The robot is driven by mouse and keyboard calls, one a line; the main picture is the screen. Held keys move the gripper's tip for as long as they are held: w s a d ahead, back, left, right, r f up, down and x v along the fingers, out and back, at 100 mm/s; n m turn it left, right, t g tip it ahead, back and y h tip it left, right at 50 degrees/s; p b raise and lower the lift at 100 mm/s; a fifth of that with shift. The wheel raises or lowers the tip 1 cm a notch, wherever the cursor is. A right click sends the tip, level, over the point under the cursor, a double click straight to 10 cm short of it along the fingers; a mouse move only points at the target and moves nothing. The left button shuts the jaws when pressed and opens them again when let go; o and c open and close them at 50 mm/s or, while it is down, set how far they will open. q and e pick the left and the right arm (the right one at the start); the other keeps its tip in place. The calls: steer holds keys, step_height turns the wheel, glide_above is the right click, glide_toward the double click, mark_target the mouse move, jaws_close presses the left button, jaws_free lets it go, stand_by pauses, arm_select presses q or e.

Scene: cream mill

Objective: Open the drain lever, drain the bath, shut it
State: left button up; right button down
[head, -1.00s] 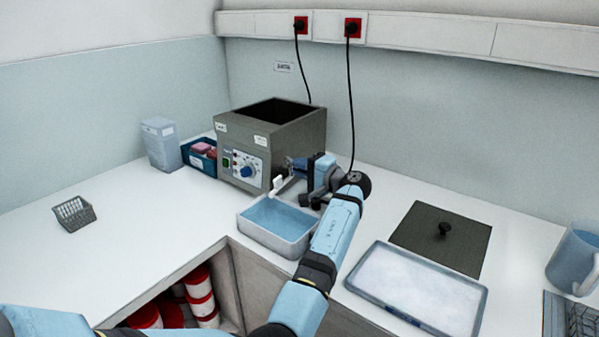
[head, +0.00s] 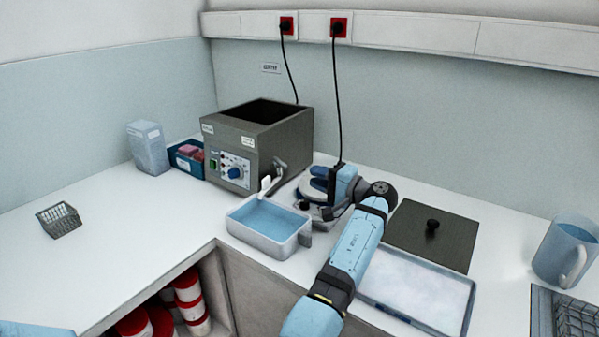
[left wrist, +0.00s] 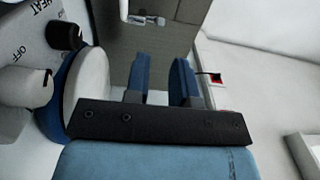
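The bath (head: 285,138) is a grey box with a dark open top; its water level is hidden. On its front right is a metal drain tap with a white-tipped lever (head: 265,185), whose setting I cannot tell. The tap also shows at the top of the left wrist view (left wrist: 145,18). Below it a pale tray (head: 270,243) holds blue liquid. My left gripper (head: 322,192) is right of the tap, apart from it, by a round stirrer (head: 312,198). In the left wrist view its two blue fingers (left wrist: 160,82) stand apart with nothing between them. My right gripper is out of view.
A dark lid (head: 405,225) with a knob and a white-filled tray (head: 440,290) lie right of my arm. A blue jug (head: 567,250) stands far right. A blue bin (head: 187,157), a clear container (head: 148,148) and a wire basket (head: 60,220) are left. The left counter is mostly clear.

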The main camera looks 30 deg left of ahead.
arm_select(q)
steer(key=d, duration=0.4)
steer(key=shift+s+d, duration=0.15)
steer(key=shift+s, duration=0.05)
